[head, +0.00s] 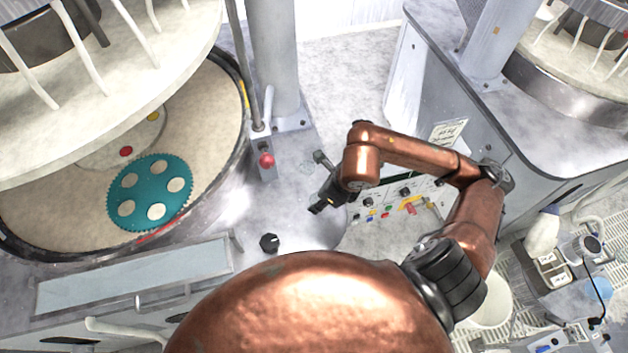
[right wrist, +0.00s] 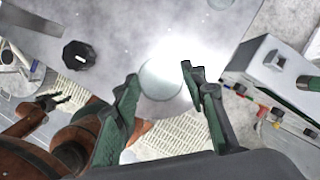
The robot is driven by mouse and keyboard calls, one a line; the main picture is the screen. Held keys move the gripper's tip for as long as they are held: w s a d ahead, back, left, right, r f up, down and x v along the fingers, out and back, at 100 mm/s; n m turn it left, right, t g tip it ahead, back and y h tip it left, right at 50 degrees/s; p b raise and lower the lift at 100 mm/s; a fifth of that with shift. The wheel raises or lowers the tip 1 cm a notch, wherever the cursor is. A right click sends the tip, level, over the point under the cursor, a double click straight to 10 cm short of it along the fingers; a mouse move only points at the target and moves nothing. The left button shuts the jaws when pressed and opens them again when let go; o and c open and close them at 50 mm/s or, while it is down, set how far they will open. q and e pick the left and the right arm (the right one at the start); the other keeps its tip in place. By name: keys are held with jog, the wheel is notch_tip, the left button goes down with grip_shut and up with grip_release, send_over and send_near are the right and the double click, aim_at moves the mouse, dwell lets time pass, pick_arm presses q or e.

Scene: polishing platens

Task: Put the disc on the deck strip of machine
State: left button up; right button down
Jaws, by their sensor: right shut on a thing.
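My right gripper (head: 318,207) is over the pale deck strip (head: 297,229), between the big platen and the control panel. In the right wrist view its two green fingers are shut on a pale, round disc (right wrist: 162,80), with a bright glare on the deck behind it. In the head view I cannot make out the disc. The deck also shows in the right wrist view (right wrist: 125,22). I cannot tell the gap between disc and deck. My left gripper (right wrist: 50,101) shows small at the left of the right wrist view, away from the disc; its jaw state is unclear.
A black knob (head: 269,243) stands on the deck left of the right gripper. A red-topped switch box (head: 266,160) is behind. A teal toothed carrier (head: 150,192) lies on the left platen (head: 40,213). The control panel (head: 387,203) is close on the right.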

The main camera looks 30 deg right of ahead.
jog(key=w+d+f+p, duration=0.2)
jog(key=w+f, duration=0.1)
jog(key=w, duration=0.3)
send_near(312, 187)
jog(key=shift+w+a+f+p, duration=0.35)
jog(key=shift+w+a+f, duration=0.2)
jog(key=shift+a, duration=0.15)
jog(key=shift+w+d+f, duration=0.2)
jog(key=shift+w+f, duration=0.3)
jog(key=shift+f, duration=0.2)
notch_tip(312, 187, down, 2)
jog(key=shift+f+p, duration=0.1)
jog(key=shift+p, duration=0.7)
jog(key=shift+f, duration=0.35)
jog(key=shift+f, duration=0.1)
jog(key=shift+f, duration=0.15)
jog(key=c, duration=1.2)
grip_release()
